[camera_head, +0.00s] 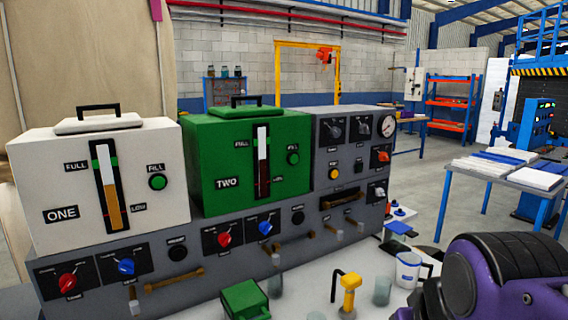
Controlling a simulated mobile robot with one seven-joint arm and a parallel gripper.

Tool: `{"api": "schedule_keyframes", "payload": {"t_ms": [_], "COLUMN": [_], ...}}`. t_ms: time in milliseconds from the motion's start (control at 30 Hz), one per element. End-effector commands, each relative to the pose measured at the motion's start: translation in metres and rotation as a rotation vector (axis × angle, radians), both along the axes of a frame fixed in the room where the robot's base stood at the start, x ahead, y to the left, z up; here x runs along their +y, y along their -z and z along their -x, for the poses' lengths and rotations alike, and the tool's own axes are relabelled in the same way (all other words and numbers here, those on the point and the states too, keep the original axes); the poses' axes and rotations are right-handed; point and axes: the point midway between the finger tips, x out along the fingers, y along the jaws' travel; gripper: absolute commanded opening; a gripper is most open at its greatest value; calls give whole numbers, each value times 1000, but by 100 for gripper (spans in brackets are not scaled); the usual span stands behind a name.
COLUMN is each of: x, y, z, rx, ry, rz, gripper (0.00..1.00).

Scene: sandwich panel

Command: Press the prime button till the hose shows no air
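A grey control panel (325,150) stands right of the green tank. It carries a yellow-orange button (334,173) with a small label too small to read, so I cannot tell if it is the prime button. Below it is a dark slot with a brownish tube-like strip (342,200); I cannot tell whether this is the hose or whether it holds air. Black round buttons also sit under the white tank (177,253) and under the green tank (298,218). A purple and black part of my arm fills the lower right. My gripper's fingers are not visible.
The white tank ONE (100,185) and green tank TWO (245,155) stand on the left. On the white bench are a green box (244,300), a yellow-handled tool (349,290), a clear cup (382,290) and a white jug (408,270). Blue-legged tables stand behind right.

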Motion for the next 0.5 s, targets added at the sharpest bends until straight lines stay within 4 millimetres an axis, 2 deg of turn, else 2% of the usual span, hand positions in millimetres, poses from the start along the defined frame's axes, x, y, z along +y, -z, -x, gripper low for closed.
{"api": "schedule_keyframes", "payload": {"t_ms": [33, 133, 167, 500], "x": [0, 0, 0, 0], "y": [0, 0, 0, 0], "z": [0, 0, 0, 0], "rx": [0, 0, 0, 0], "ry": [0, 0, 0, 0], "rz": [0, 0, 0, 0], "gripper": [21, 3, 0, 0]}}
